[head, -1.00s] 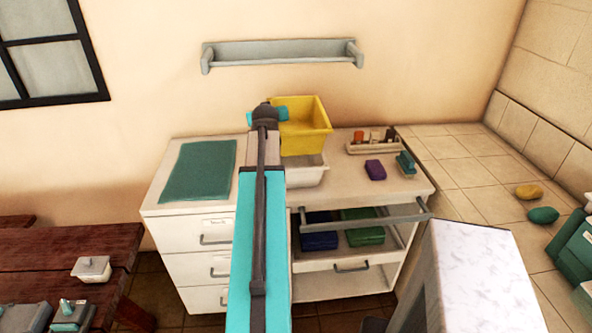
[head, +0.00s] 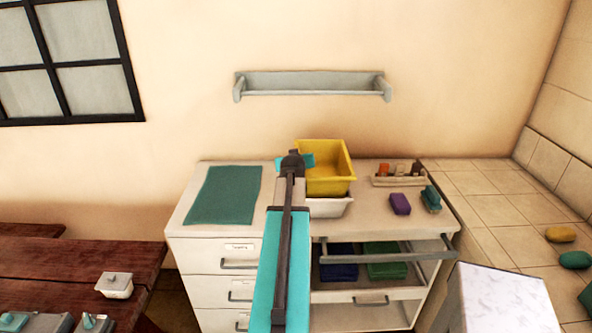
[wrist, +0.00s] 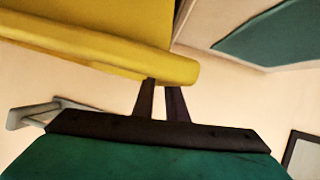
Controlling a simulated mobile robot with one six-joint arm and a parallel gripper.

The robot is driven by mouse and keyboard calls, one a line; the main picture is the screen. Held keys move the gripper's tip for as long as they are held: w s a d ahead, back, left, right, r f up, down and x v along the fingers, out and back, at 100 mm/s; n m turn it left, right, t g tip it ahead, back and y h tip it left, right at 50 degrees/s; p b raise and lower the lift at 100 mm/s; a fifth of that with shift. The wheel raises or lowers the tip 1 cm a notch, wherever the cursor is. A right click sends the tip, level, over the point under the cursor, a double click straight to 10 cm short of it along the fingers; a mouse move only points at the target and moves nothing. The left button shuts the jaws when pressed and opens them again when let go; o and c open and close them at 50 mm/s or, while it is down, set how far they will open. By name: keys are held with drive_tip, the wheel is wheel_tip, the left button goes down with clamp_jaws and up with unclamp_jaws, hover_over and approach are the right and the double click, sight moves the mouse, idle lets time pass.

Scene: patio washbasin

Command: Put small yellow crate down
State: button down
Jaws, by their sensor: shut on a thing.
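The small yellow crate (head: 330,180) is in the head view, above the white basin (head: 330,207) on the counter. It covers part of the basin, and I cannot tell whether it touches it. My gripper (head: 308,160) is at the crate's left side, shut on its rim. In the wrist view the two dark fingers (wrist: 161,88) meet the rim of the yellow crate (wrist: 120,60). The crate looks empty inside from the head view, though its bottom is partly hidden.
A green mat (head: 224,195) lies on the counter's left. A purple block (head: 400,204), a green brush-like thing (head: 431,199) and a tray of small bottles (head: 398,178) stand at right. The wall shelf (head: 312,84) is empty.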

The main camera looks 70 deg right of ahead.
drive_tip(key=shift+f, duration=0.1)
drive_tip(key=shift+f+p, duration=0.65)
drive_tip(key=shift+f, duration=1.4)
drive_tip(key=c, duration=1.8)
unclamp_jaws()
drive_tip(key=shift+o, duration=0.2)
drive_tip(key=shift+a, duration=0.15)
drive_tip(key=shift+b+v, duration=1.3)
drive_tip(key=shift+v, duration=3.05)
drive_tip(key=shift+b, duration=0.65)
